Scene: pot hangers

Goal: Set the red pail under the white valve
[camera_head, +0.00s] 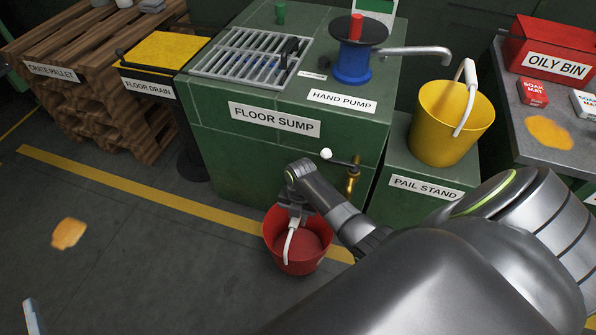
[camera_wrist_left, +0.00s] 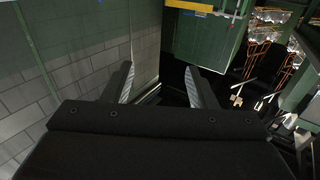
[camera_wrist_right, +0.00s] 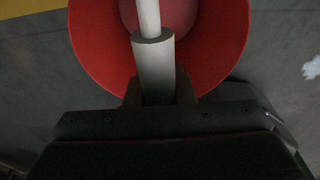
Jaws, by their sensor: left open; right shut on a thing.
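The red pail (camera_head: 315,249) is upright in front of the floor sump, low over the floor, below and to the left of the tap. I cannot tell whether its base touches the floor. The white valve (camera_head: 326,154) is a white knob on a lever at the sump's front, beside a brass spout (camera_head: 352,178). My right gripper (camera_head: 293,208) is shut on the pail's white handle; the right wrist view shows the handle grip (camera_wrist_right: 154,65) between its fingers, with the pail beneath. My left gripper (camera_wrist_left: 160,88) is open and empty, away from the pail.
The green floor sump (camera_head: 225,165) stands behind the pail. To its right, a pail stand (camera_head: 395,205) carries a yellow pail (camera_head: 435,120). A hand pump (camera_head: 352,65) sits on the sump. An orange patch (camera_head: 68,234) marks the floor at left; the floor around it is mostly clear.

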